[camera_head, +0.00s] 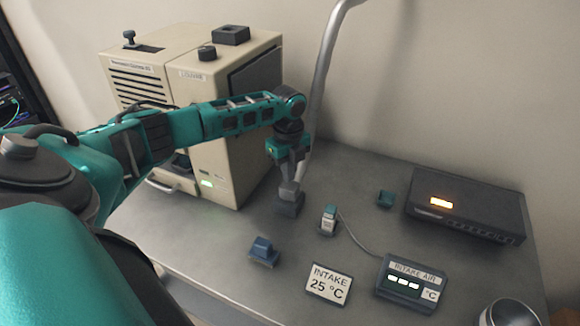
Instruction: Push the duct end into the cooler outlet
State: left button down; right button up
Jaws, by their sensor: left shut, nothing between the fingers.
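Two beige cabinet units stand side by side at the back left: a left unit with dark vent slots (140,84) and a right unit (232,150) with a dark side panel. I cannot tell for sure which is the cooler, and no outlet opening shows clearly. A silver duct-like tube (327,62) comes down from the top edge, right of the units; its lower part passes behind my left wrist. My left gripper (289,198) points down at the bench, shut and empty, beside a small dark block-like shape whose contact I cannot tell. My right gripper is out of view.
A dark box with an orange display (468,208) stands at the back right. An intake air meter (410,284) has a cabled probe (328,220).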

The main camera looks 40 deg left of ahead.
aim_at(289, 186)
pick_arm(q)
jog(key=shift+r, duration=0.15)
jog(key=c, duration=1.4)
grip_release()
jog(key=shift+r, duration=0.1)
notch_tip(289, 186, up, 13)
jog(key=shift+f, duration=0.1)
